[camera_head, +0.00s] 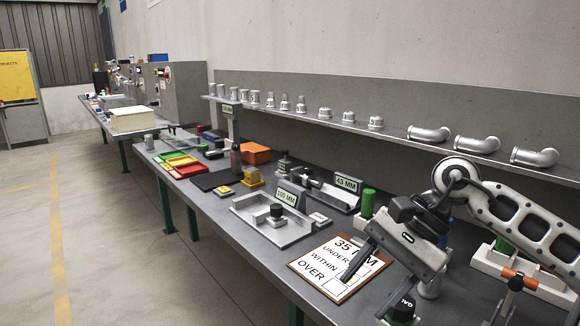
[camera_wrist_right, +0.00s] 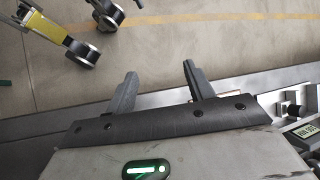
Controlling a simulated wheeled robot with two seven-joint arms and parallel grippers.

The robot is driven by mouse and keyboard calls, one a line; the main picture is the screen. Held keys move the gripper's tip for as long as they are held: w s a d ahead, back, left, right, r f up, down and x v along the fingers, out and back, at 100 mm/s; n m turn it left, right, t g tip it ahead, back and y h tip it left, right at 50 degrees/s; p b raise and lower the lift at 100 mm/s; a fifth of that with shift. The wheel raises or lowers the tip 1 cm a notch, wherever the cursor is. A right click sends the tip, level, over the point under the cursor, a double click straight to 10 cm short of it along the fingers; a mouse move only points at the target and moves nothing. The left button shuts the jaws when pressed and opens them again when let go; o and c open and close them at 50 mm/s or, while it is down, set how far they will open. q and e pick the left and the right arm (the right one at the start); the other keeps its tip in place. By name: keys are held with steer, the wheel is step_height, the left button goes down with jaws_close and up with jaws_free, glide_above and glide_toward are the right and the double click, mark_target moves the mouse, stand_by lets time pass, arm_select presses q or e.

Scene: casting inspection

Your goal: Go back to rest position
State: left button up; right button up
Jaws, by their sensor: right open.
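My right gripper (camera_head: 361,298) is in the right front of the head view, over the front part of the grey workbench (camera_head: 240,255). Its dark fingers are apart, with nothing seen between them. In the right wrist view the open fingers (camera_wrist_right: 160,72) point out past the bench edge (camera_wrist_right: 70,125), with bare floor behind them. In the head view the fingers cover part of a white card (camera_head: 320,265) reading "35 MM", "UNDER", "WITHIN", "OVER". My left gripper is not in view.
Gauges with "43 MM" (camera_head: 346,184) and "105 MM" (camera_head: 286,198) labels stand left of my right arm. A wall shelf (camera_head: 300,118) holds several metal castings. A white rack (camera_head: 500,262) is at right. Red, green and yellow trays (camera_head: 188,169) lie farther back. Floor at left is clear.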

steer(key=s+a+r+m+t+y, duration=0.1)
steer(key=s+a+m+y, duration=0.2)
steer(key=a+m+y, duration=0.4)
steer(key=s+a+r+m+y, duration=0.2)
steer(key=s+a+m+y, duration=0.1)
steer(key=a+m+y, duration=0.35)
steer(key=w+d+f+m+t+h, duration=0.1)
steer(key=d+f+m+t+h, duration=0.2)
steer(key=m+t, duration=0.55)
steer(key=w+d+f+m+t+h+p, duration=0.1)
steer(key=d+f+m+t+h, duration=0.25)
steer(key=m, duration=0.95)
steer(key=w+d+f+m+t+h, duration=0.1)
steer(key=d+f+m+t+h, duration=0.15)
steer(key=m+t, duration=0.6)
steer(key=s+d+f+m+g+h, duration=0.3)
steer(key=s+f+m, duration=0.3)
steer(key=f+m, duration=0.3)
steer(key=s+d+f+m+g+h, duration=0.3)
steer(key=s+f+m+g+h, duration=0.2)
steer(key=f+m, duration=0.3)
steer(key=shift+s+d+f+m+g+p, duration=0.15)
steer(key=shift+s+f+m+g+p, duration=0.25)
steer(key=shift+s, duration=0.2)
